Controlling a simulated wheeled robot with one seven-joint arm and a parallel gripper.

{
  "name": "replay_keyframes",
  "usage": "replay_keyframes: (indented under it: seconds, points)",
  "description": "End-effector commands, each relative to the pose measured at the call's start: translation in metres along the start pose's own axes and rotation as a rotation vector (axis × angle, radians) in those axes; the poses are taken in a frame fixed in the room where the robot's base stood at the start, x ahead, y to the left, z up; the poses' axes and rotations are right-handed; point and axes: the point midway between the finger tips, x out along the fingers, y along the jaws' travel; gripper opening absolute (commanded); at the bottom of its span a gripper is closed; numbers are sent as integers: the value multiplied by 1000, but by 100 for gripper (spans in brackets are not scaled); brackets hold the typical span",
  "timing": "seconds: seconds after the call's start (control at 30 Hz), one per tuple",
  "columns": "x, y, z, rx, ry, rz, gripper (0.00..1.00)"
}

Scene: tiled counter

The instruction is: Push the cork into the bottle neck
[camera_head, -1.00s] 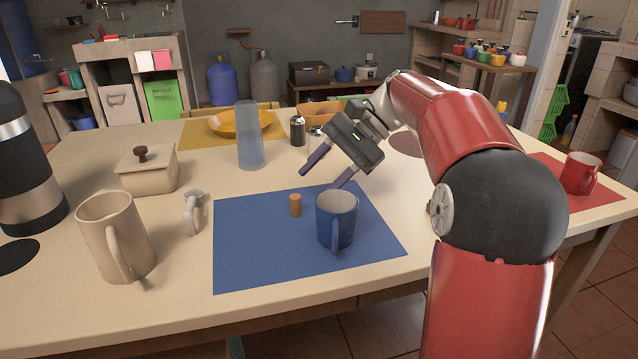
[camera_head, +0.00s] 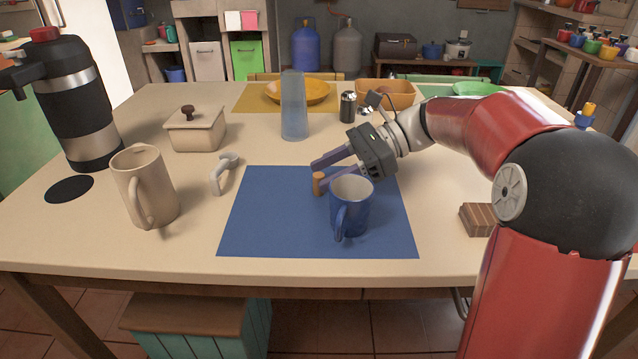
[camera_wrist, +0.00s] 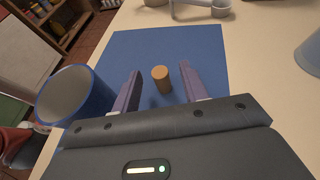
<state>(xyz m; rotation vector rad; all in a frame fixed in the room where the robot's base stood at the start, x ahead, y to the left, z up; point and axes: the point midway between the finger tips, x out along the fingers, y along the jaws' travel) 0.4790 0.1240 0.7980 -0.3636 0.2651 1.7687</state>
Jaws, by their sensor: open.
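The cork (camera_head: 319,184) is a small orange-brown cylinder standing upright on the blue placemat (camera_head: 262,220). My gripper (camera_head: 317,175) is open, low over the mat, with its fingers pointing left. In the wrist view, the cork (camera_wrist: 161,79) stands between the two purple fingers (camera_wrist: 160,72), near their tips, with gaps on both sides. A tall translucent blue vessel (camera_head: 293,108), the only bottle-like thing on the table, stands upright behind the mat. It also shows at the right edge of the wrist view (camera_wrist: 310,52). Its neck opening is not clear.
A blue mug (camera_head: 350,208) stands on the mat close beside my gripper. A beige pitcher (camera_head: 145,188), a small pale handled object (camera_head: 225,173) and a lidded box (camera_head: 196,130) are to the left. A dark shaker (camera_head: 347,106) stands behind. A wooden block (camera_head: 478,219) lies right.

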Motion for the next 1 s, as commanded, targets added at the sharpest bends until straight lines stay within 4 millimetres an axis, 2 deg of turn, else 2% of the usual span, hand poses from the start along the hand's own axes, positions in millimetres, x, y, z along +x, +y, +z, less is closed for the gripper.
replay_keyframes:
  seconds: [0.1, 0.33, 0.67, 1.0]
  points:
    - [9, 0, 0, 0, 0, 0, 44]
    - [10, 0, 0, -1, 1, -1, 44]
    - [9, 0, 0, -1, 1, -1, 0]
    - [9, 0, 0, -2, 1, -1, 0]
